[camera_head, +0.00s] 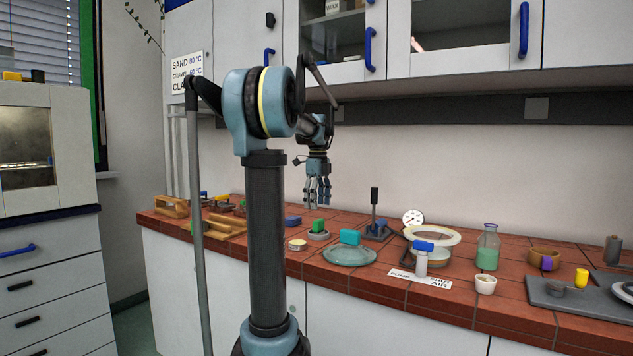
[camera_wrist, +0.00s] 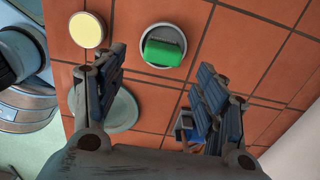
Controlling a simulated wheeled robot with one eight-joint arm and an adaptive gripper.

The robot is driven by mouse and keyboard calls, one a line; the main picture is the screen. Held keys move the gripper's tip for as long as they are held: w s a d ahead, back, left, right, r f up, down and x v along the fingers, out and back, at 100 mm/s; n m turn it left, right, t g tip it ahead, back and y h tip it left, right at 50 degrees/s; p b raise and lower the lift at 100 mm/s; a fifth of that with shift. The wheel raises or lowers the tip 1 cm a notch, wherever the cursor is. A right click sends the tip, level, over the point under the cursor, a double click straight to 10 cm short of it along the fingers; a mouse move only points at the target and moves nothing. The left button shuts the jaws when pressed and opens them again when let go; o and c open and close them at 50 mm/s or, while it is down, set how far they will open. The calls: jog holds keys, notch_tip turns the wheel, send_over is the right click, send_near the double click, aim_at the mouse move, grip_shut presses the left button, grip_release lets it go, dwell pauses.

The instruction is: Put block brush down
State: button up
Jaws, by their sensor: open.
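My gripper (camera_head: 317,190) hangs fingers-down above the tiled bench. In the wrist view its fingers (camera_wrist: 160,95) are spread apart, with nothing between them but tile in view. I cannot tell for sure which thing is the block brush. A green block (camera_head: 318,226) sits in a round grey dish (camera_head: 318,236) below my gripper; the block also shows in the wrist view (camera_wrist: 164,47), beyond the fingertips. A teal block (camera_head: 350,237) rests on a wide glass dish (camera_head: 349,255). A blue block (camera_head: 293,220) lies farther back.
A cream-topped disc (camera_head: 297,244) lies near the green block's dish. A stand with a black post (camera_head: 375,207), a white-rimmed ring (camera_head: 432,235) and a green-filled bottle (camera_head: 488,250) stand to the right. Wooden pieces (camera_head: 218,226) lie left. Cupboards (camera_head: 465,40) hang above.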

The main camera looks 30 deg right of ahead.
aim_at(317, 220)
notch_tip(317, 220, up, 8)
jog(key=shift+r, duration=0.15)
jog(key=s+a+f+n, duration=0.3)
jog(key=a+f+n, duration=0.15)
jog(key=a, duration=0.25)
jog(key=s+a+f+n+t, duration=0.1)
jog(key=s+a+f+n, duration=0.3)
jog(key=a, duration=0.3)
jog(key=s+a+f+n, duration=0.3)
jog(key=a+f+n, duration=0.1)
jog(key=a+n, duration=0.25)
jog(key=s+a+f+n, duration=0.4)
jog(key=s+f+n, duration=0.1)
jog(key=f, duration=0.3)
jog(key=s+a+f+n, duration=0.4)
jog(key=s+f+n, duration=0.1)
jog(key=f, duration=0.2)
jog(key=s+a+f+n+t, duration=0.1)
jog(key=s+a+f+n, duration=0.3)
jog(key=f, duration=0.4)
jog(key=shift+s+f+n, duration=0.3)
jog(key=shift+s+n, duration=0.3)
jog(key=shift+s, duration=0.3)
